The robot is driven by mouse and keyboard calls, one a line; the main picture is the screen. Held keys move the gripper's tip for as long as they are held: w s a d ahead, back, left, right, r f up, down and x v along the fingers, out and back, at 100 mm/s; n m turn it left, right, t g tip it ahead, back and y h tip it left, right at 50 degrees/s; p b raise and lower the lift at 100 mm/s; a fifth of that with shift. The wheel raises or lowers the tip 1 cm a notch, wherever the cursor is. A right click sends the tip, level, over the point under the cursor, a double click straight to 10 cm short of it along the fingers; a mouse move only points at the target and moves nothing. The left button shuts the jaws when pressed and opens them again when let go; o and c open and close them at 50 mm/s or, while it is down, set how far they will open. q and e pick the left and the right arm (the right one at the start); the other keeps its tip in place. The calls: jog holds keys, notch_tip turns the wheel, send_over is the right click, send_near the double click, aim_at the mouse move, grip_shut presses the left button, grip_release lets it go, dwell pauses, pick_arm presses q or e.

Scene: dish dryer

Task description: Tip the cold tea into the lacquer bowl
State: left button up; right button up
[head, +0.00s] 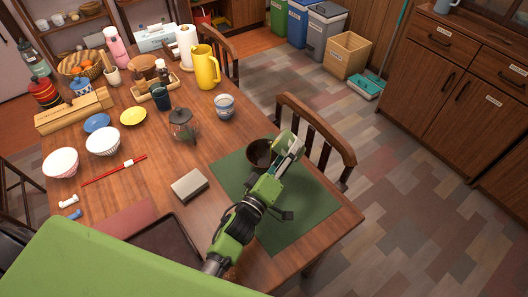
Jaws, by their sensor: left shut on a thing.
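A dark lacquer bowl (257,152) stands on the far part of a green mat (310,210) on the wooden table. My left gripper (286,152) reaches over the mat from below and is just right of the bowl. It is shut on a pale green cup (287,139), which it partly covers. The cup seems tilted beside the bowl's right rim, but I cannot tell if they touch. No tea can be made out in the cup, and the bowl's inside looks dark. My right gripper is not in view.
A blue-and-white cup (224,107), a glass press (182,126) and a yellow pitcher (205,68) stand beyond the mat. A grey box (189,185) lies left of it. A chair (315,135) stands against the far-right edge. The mat's right part is clear.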

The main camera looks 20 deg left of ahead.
pick_arm(q)
jog(key=shift+f+n+b, duration=0.25)
jog(key=shift+n+b, duration=0.6)
jog(key=shift+n, duration=0.25)
dwell(0.5)
jog(key=shift+a+r, duration=0.15)
jog(key=shift+a, duration=0.1)
jog(key=shift+w+a+r+n+t+y+p, duration=0.1)
jog(key=shift+a+r+n+t+y+p, duration=0.05)
jog(key=shift+a+n+p, duration=0.3)
jog(key=shift+w+a+r+n+t+y+p, duration=0.15)
jog(key=shift+a+n+p, duration=0.15)
jog(key=shift+n+p, duration=0.25)
jog(key=shift+a+r+n+p, duration=0.15)
jog(key=shift+r+n+p, duration=0.2)
jog(key=shift+n+p, duration=0.5)
dwell(0.6)
jog(key=shift+a+f+n, duration=0.25)
jog(key=shift+f+n, duration=0.2)
jog(key=shift+n, duration=0.6)
dwell(0.3)
jog(key=shift+w+a+r+n+y+p, duration=0.1)
jog(key=shift+a+r+n+y+p, duration=0.2)
jog(key=shift+n, duration=0.5)
jog(key=shift+a+r+n+y+p, duration=0.15)
jog(key=shift+a+n+y+p, duration=0.15)
jog(key=shift+n, duration=0.5)
dwell(0.8)
